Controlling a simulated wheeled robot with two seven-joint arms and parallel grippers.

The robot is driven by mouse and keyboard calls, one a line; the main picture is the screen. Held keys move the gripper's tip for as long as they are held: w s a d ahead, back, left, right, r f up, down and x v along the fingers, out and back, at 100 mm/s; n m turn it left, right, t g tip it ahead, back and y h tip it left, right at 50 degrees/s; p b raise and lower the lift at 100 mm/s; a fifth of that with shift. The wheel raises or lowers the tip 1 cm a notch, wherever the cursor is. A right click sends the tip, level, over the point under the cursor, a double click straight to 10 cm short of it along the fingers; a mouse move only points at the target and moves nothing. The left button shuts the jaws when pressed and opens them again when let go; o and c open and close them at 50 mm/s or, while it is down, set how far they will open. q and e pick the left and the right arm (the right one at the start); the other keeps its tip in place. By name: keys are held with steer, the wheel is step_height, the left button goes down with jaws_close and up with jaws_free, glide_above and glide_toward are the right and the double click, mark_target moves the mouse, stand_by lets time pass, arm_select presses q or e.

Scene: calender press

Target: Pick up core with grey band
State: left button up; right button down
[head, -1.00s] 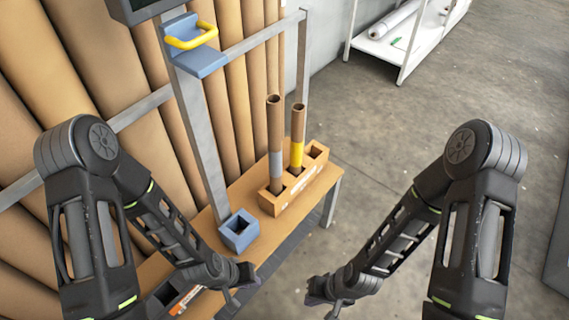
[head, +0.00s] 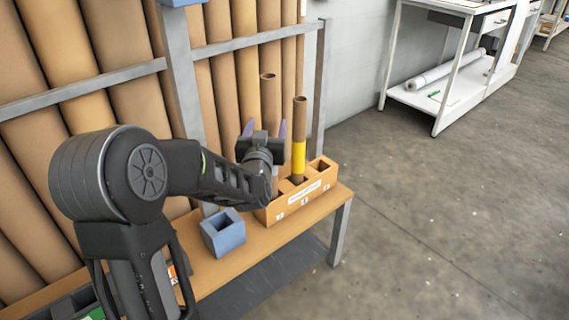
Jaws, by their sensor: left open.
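The core with the grey band (head: 269,98) is a brown cardboard tube standing upright in the wooden holder (head: 312,193) on the bench. A second core with a yellow band (head: 299,140) stands upright in the same holder, just to the right of my left gripper. My right gripper is out of view.
A blue square socket block (head: 223,233) sits on the wooden bench (head: 250,255), left of the holder. Large brown rolls (head: 80,60) and a grey metal post (head: 180,80) stand behind. A white shelf unit (head: 440,105) is at the back right; the floor between is clear.

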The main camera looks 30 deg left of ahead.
arm_select(q)
steer(key=shift+x, duration=1.3)
steer(key=shift+x, duration=2.6)
steer(key=shift+r, duration=0.15)
jaws_close()
